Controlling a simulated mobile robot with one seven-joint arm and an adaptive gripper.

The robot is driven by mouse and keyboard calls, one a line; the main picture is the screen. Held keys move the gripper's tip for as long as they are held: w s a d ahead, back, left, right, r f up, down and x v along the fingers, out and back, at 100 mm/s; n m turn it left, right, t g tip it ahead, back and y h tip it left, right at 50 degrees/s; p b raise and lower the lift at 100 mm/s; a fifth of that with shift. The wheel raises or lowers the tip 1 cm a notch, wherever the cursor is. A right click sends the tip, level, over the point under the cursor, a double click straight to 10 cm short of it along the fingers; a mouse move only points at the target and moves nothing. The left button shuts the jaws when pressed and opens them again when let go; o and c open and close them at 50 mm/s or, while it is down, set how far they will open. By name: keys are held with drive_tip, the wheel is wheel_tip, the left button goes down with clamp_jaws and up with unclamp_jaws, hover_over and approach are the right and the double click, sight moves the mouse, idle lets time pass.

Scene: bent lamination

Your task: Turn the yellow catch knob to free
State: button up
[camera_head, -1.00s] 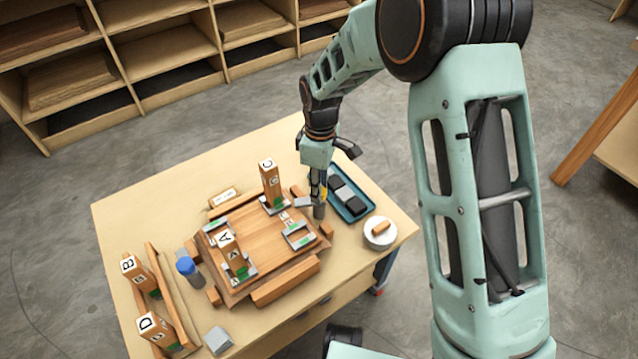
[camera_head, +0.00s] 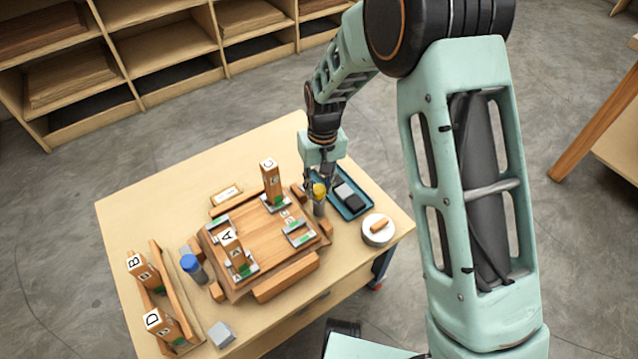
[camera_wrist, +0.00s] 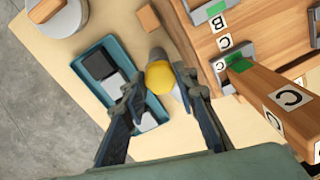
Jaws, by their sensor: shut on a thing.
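The yellow catch knob (camera_head: 319,190) tops a grey post (camera_head: 319,208) at the right corner of the wooden fixture (camera_head: 268,232). My gripper (camera_head: 317,187) points down over it from above. In the wrist view, the round knob (camera_wrist: 160,77) sits between the two dark fingers of my gripper (camera_wrist: 161,84), which are shut on it. Part of the knob is hidden by the fingers in the head view. I cannot read any free or locked mark on the post.
Block C (camera_head: 270,182) stands upright close left of my gripper; block A (camera_head: 232,248) stands on the fixture too. A blue tray (camera_head: 371,207) lies just right of the post.

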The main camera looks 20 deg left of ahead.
sight(321, 188)
drive_tip(key=shift+m, duration=1.2)
drive_tip(key=o, duration=1.2)
drive_tip(key=shift+c, duration=0.2)
wheel_tip(321, 188, up, 12)
drive_tip(key=shift+d, duration=0.25)
drive_tip(key=shift+w, duration=0.1)
